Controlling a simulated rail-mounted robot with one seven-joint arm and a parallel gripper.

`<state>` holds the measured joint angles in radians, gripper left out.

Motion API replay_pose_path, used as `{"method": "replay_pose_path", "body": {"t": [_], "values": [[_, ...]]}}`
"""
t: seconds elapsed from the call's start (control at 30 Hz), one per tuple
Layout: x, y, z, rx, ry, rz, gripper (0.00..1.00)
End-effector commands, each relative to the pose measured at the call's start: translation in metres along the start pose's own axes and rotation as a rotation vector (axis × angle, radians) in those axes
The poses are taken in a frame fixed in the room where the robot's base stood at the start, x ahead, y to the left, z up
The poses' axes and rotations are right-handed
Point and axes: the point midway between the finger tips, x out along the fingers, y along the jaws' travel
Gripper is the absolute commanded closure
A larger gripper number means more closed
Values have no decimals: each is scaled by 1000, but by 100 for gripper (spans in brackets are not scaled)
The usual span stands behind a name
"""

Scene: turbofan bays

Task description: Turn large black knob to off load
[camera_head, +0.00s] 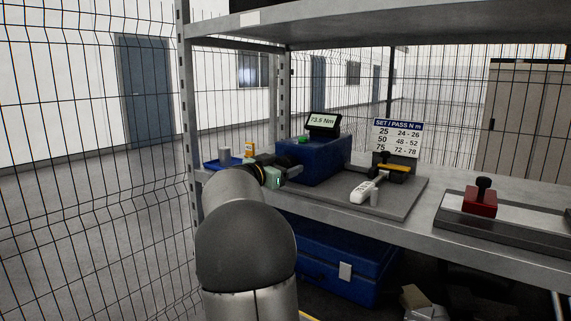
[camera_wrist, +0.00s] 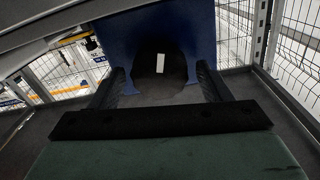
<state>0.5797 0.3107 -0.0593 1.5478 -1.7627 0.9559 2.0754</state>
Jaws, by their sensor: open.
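The large black knob (camera_wrist: 146,72) is a round dark disc with a white pointer mark, on a face of the blue tester box (camera_wrist: 120,35). In the wrist view the white mark stands nearly upright, a little right of the knob's middle. My gripper (camera_wrist: 160,78) is open, with one finger on each side of the knob; I cannot tell whether they touch it. In the head view my gripper (camera_head: 288,172) is at the left side of the blue tester box (camera_head: 318,160), and the knob is hard to make out there. A display (camera_head: 323,121) on the box reads 73.5 Nm.
A grey mat (camera_head: 400,205) holds a white-handled wrench (camera_head: 363,190) and a black-and-yellow fixture (camera_head: 393,168). A blue tray (camera_head: 215,164) lies left of my gripper. A red block (camera_head: 481,201) stands at right. A shelf (camera_head: 400,28) hangs above, and wire mesh surrounds the bench.

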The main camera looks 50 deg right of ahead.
Motion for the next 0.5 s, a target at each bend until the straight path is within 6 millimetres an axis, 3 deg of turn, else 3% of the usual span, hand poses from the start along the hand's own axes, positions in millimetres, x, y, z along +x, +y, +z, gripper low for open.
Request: {"method": "replay_pose_path", "body": {"t": [0.13, 0.43, 0.47, 0.5], "values": [[12, 0, 0, 0, -1, 0, 29], [14, 0, 0, 0, -1, -1, 29], [14, 0, 0, 0, -1, -1, 31], [14, 0, 0, 0, -1, -1, 42]]}}
